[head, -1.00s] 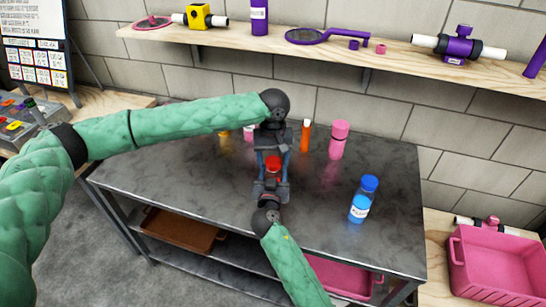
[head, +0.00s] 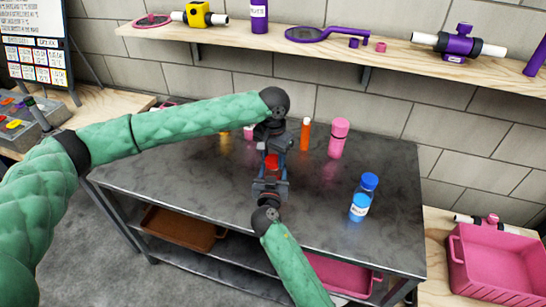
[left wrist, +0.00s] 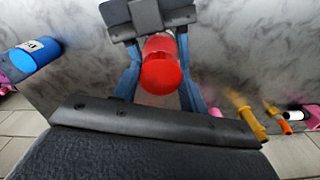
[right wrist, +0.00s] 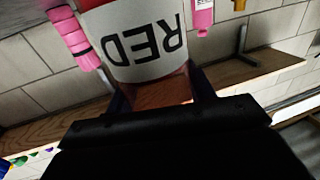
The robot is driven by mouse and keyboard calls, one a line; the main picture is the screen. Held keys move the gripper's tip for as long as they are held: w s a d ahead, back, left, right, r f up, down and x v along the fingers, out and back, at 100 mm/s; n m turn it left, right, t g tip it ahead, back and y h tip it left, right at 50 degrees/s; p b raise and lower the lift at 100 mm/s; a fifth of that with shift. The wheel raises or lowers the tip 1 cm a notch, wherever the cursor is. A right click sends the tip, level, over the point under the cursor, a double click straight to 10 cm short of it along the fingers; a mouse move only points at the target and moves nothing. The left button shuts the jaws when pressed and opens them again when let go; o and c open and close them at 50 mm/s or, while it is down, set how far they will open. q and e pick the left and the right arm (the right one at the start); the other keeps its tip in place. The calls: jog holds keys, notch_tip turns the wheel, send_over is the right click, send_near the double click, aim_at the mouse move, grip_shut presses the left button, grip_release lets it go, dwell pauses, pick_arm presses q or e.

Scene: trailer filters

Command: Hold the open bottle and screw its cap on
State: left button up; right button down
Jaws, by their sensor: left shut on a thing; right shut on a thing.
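The open bottle (right wrist: 140,45) is labelled RED, and the label is upside down in the right wrist view. My right gripper (right wrist: 160,92) is shut on it, with one finger on each side. The red cap (left wrist: 162,68) sits between the blue fingers of my left gripper (left wrist: 160,80), which is shut on it. In the head view the cap (head: 271,162) is between my left gripper (head: 272,158) above and my right gripper (head: 270,187) below. Cap and bottle are in line over the dark table (head: 200,190). Whether the threads engage is hidden.
A blue bottle (head: 364,198) stands at the table's right. A pink bottle (head: 339,138) and an orange bottle (head: 305,134) stand at the back. A wooden shelf (head: 370,48) runs along the wall. A pink crate (head: 495,268) is at the lower right. The table's left half is clear.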

pick_arm(q)
jog(key=m, duration=0.6)
jog(key=shift+a+m, duration=0.1)
jog(key=shift+m, duration=0.3)
pick_arm(e)
jog(key=shift+d, duration=0.1)
pick_arm(q)
jog(key=m, duration=0.6)
jog(key=shift+w+m, duration=0.1)
jog(key=shift+m, duration=0.3)
jog(key=o, duration=1.1)
jog(key=shift+r, duration=2.2)
jog(key=shift+r, duration=0.1)
jog(key=shift+c, duration=0.4)
